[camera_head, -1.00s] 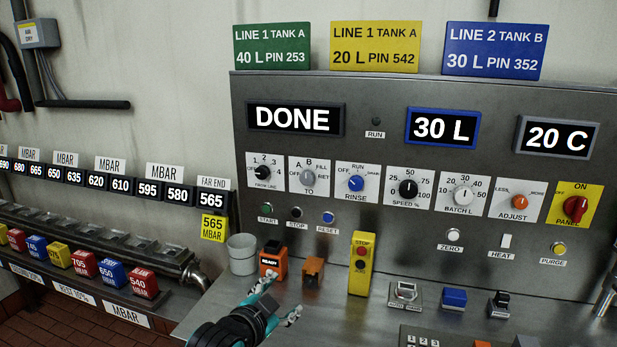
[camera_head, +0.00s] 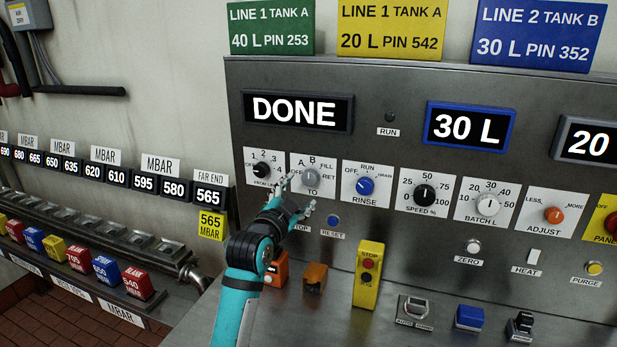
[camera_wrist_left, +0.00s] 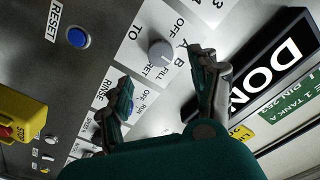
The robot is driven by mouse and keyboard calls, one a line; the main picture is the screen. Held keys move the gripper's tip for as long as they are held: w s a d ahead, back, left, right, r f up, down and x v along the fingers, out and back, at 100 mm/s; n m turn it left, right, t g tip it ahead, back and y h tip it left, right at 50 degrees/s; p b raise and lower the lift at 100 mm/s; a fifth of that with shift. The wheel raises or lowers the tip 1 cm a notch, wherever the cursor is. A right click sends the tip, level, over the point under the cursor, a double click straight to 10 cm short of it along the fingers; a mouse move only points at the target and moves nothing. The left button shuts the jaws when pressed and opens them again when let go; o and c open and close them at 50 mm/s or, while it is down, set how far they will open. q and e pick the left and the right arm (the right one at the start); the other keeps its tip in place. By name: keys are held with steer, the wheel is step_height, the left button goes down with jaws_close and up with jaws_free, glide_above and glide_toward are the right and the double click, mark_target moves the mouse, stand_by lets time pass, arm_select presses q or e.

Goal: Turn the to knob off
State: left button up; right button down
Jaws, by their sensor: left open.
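The TO knob (camera_head: 311,177) is a grey round knob on a white plate marked OFF, A, B, FILL and RET, on the steel panel (camera_head: 375,75). In the left wrist view the TO knob (camera_wrist_left: 161,53) shows whole; which mark it points at is hard to tell. My left gripper (camera_head: 297,198) is open and empty in front of the lower left part of that plate, partly covering it. In the left wrist view the spread fingers of the left gripper (camera_wrist_left: 163,72) stand apart on either side below the knob, not closed on it. My right gripper is out of view.
The FROM LINE knob (camera_head: 262,170) is left of the TO knob and the blue RINSE knob (camera_head: 365,186) is right. A blue RESET button (camera_head: 333,221) lies below. A yellow STOP box (camera_head: 369,275) and an orange box (camera_head: 315,277) stand on the ledge.

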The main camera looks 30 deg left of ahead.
mark_target(309, 179)
arm_select(q)
steer(key=x, duration=0.3)
steer(key=shift+w+a+r+p, duration=0.1)
steer(key=shift+w+r+p, duration=0.1)
steer(key=shift+w+p, duration=0.15)
steer(key=x, duration=0.3)
steer(key=shift+w+f+p, duration=0.1)
steer(key=shift+w+p, duration=0.1)
steer(key=shift+p, duration=0.1)
steer(key=shift+w, duration=0.35)
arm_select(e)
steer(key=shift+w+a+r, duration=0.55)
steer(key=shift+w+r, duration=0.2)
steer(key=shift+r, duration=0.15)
arm_select(q)
steer(key=shift+c, duration=1.2)
steer(key=c, duration=0.9)
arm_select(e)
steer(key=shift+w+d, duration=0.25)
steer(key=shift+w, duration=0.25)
